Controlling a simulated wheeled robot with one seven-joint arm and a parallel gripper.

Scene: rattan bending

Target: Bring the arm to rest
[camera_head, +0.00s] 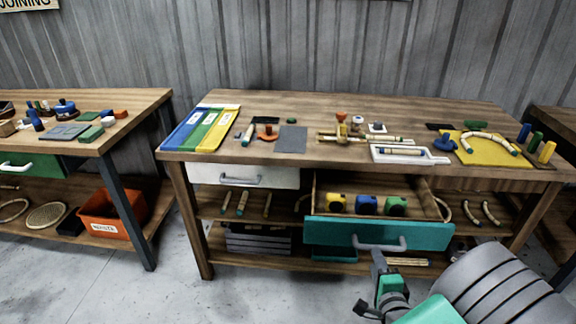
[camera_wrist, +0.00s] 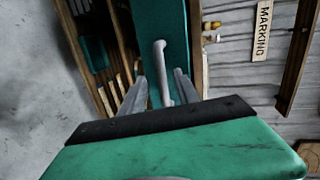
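My gripper (camera_wrist: 162,88) shows in the wrist view with its two grey fingers apart. The light bar handle (camera_wrist: 160,60) of the teal drawer shows between and beyond the fingers, with gaps on both sides. In the head view my gripper (camera_head: 378,258) is low at the front of the bench, just before the handle (camera_head: 360,244). Whether a finger touches the handle cannot be told. My arm reaches in from the lower right. The teal drawer (camera_head: 328,232) is pulled open and holds yellow, blue and green tape-measure-like items.
The workbench top (camera_head: 340,103) carries coloured strips, tools, a white tray (camera_head: 410,155) and a yellow mat with a curved rattan piece. A closed white drawer (camera_head: 243,175) is left of the open one. A second bench with an orange bin (camera_head: 103,212) stands left. The floor between is clear.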

